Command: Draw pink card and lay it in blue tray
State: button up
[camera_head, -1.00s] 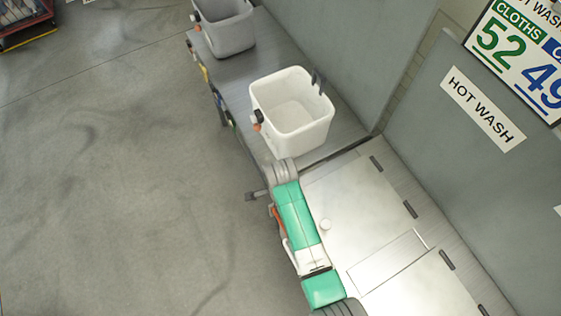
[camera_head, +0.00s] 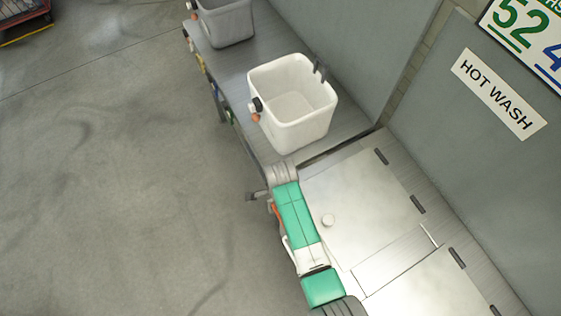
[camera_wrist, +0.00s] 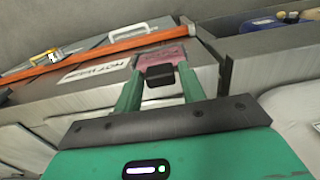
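In the wrist view, my green gripper (camera_wrist: 160,70) has its two fingers spread apart. A pink piece (camera_wrist: 166,54), likely the pink card, spans the gap at the fingertips, with a black block (camera_wrist: 160,76) in front of it. I cannot tell whether the fingers grip the pink piece or it stands just beyond them. A blue item (camera_wrist: 262,24) shows at the upper right, partly cut off; I cannot tell if it is the blue tray. In the head view my green and white arm runs along the counter's left edge; the gripper is not distinguishable there.
A white tub (camera_head: 300,132) stands on the grey bench, with a grey tub (camera_head: 228,28) behind it. Metal lids (camera_head: 365,200) cover the counter beside my arm. A wall rises on the right. An orange bar (camera_wrist: 110,48) crosses the wrist view.

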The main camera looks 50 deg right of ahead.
jog(key=shift+s+a+f, duration=0.2)
jog(key=shift+f, duration=0.35)
jog(key=shift+c, duration=0.9)
jog(key=shift+w+r+p, duration=0.1)
jog(key=shift+r+p, duration=0.3)
jog(key=shift+r, duration=0.05)
jog(key=shift+w+r+p, duration=0.1)
jog(key=shift+r+p, duration=3.25)
jog(key=shift+r, duration=0.15)
notch_tip(320, 180, up, 4)
jog(key=p, duration=0.4)
